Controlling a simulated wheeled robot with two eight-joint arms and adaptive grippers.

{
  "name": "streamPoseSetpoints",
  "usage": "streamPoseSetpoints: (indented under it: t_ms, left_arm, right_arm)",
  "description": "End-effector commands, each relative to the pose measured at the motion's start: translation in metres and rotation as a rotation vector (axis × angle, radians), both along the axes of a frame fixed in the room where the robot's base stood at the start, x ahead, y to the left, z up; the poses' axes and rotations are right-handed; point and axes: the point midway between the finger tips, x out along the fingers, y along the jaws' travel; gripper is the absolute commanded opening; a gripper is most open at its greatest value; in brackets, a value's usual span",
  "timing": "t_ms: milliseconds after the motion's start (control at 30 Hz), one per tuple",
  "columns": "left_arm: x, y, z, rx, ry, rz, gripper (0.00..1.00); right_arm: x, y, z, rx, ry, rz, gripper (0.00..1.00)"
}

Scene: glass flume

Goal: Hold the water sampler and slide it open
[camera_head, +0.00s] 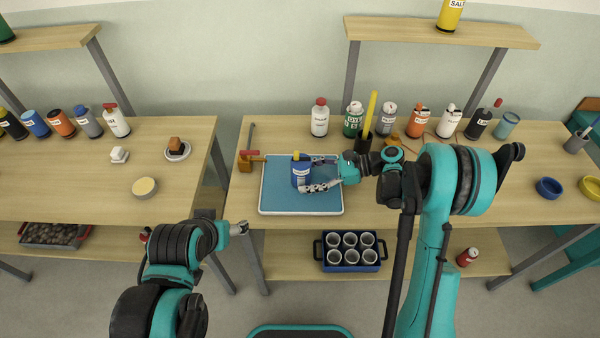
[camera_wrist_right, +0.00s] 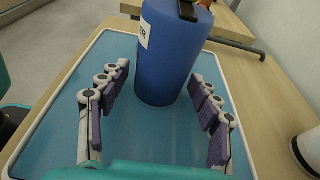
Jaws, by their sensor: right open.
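The water sampler (camera_head: 300,174) is a blue upright cylinder with a white label, standing on the blue tray (camera_head: 325,202). In the right wrist view the sampler (camera_wrist_right: 172,55) shows a dark piece on top, and its label is partly cut off. My right gripper (camera_head: 318,174) is open, with its fingers on either side of the sampler near its right side. In the right wrist view gaps show between both fingers and the cylinder. My left gripper (camera_head: 240,228) is low in front of the table edge, away from the sampler; its jaw opening is unclear.
A wooden block with a red part (camera_head: 250,160) lies left of the tray. A black holder with a yellow rod (camera_head: 364,142) and several bottles (camera_head: 387,118) stand behind. A blue crate of cups (camera_head: 350,255) sits on the lower shelf.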

Motion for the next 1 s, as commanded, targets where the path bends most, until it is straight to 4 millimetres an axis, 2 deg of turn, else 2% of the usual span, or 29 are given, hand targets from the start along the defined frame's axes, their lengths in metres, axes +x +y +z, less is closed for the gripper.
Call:
streamPoseSetpoints:
  t_ms: [400, 433, 533, 567, 1000]
  left_arm:
    - [0.0001, 0.0, -0.0025, 0.0, 0.0, 0.0, 0.69]
    - [0.0001, 0.0, -0.0025, 0.0, 0.0, 0.0, 0.69]
    - [0.0001, 0.0, -0.0025, 0.0, 0.0, 0.0, 0.69]
    - [0.0001, 0.0, -0.0025, 0.0, 0.0, 0.0, 0.69]
    - [0.0001, 0.0, -0.0027, 0.0, 0.0, 0.0, 0.69]
  right_arm:
    - [0.0002, 0.0071, -0.0017, 0.0, 0.0, -0.001, 0.64]
    - [0.0002, 0.007, -0.0016, 0.0, 0.0, -0.001, 0.61]
    - [0.0002, 0.007, -0.0016, 0.0, 0.0, -0.001, 0.35]
    - [0.0002, 0.007, -0.0016, 0.0, 0.0, -0.001, 0.33]
    - [0.0001, 0.0069, -0.0018, -0.001, 0.0, -0.001, 0.32]
